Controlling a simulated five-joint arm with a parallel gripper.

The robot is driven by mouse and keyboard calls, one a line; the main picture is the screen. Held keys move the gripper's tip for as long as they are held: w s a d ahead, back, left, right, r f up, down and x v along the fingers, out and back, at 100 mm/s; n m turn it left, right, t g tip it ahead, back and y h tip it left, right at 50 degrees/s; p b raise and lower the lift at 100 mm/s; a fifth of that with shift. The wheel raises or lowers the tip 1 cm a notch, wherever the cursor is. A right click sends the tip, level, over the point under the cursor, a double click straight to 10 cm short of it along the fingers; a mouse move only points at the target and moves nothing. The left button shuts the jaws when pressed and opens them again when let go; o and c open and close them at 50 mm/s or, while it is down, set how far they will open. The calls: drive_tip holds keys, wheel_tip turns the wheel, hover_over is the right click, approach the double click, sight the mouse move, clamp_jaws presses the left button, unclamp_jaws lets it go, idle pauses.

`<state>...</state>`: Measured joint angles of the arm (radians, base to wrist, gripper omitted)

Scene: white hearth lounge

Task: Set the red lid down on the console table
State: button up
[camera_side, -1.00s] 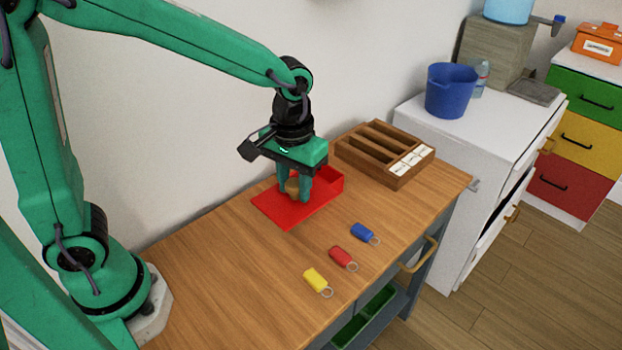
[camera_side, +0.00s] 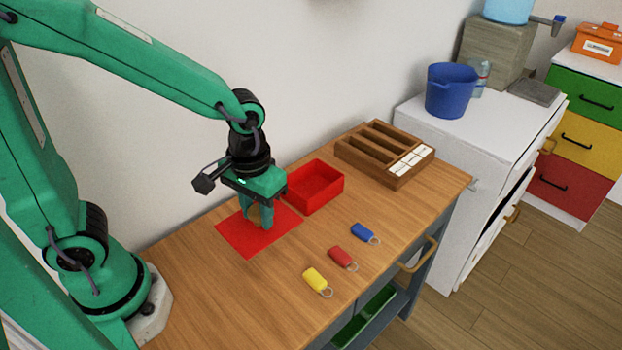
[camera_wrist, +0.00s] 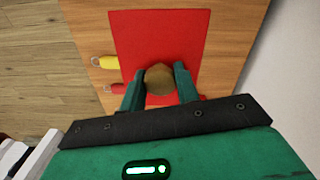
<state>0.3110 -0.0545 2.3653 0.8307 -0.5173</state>
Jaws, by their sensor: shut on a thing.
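The red lid (camera_side: 240,240) is a flat red panel with a round tan knob (camera_wrist: 159,79) in its middle. My gripper (camera_side: 258,222) is shut on the knob, with one finger on each side of it in the wrist view. The lid is level, at or just above the wooden top of the console table (camera_side: 195,285); I cannot tell whether it touches. The open red box (camera_side: 316,187) stands just right of the lid and looks empty. In the wrist view the lid (camera_wrist: 158,35) fills the middle, and its near part is hidden by my gripper.
Blue (camera_side: 363,233), red (camera_side: 342,258) and yellow (camera_side: 316,281) key tags lie along the table's front. A wooden compartment tray (camera_side: 385,153) stands behind the box to the right. The table's left part is clear. A white wall runs along the back.

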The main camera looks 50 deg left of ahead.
drive_tip(key=w+a+f, duration=0.1)
drive_tip(key=a+f, duration=0.1)
drive_tip(key=a, duration=0.1)
drive_tip(key=w+a+f, duration=0.2)
drive_tip(key=a, duration=0.1)
drive_tip(key=w+a+f, duration=0.2)
drive_tip(key=a, duration=0.1)
drive_tip(key=shift+w+f, duration=0.1)
drive_tip(key=shift+f, duration=2)
drive_tip(key=shift+f, duration=0.15)
drive_tip(key=o, duration=1)
drive_tip(key=shift+c, duration=0.2)
wheel_tip(320, 180, up, 12)
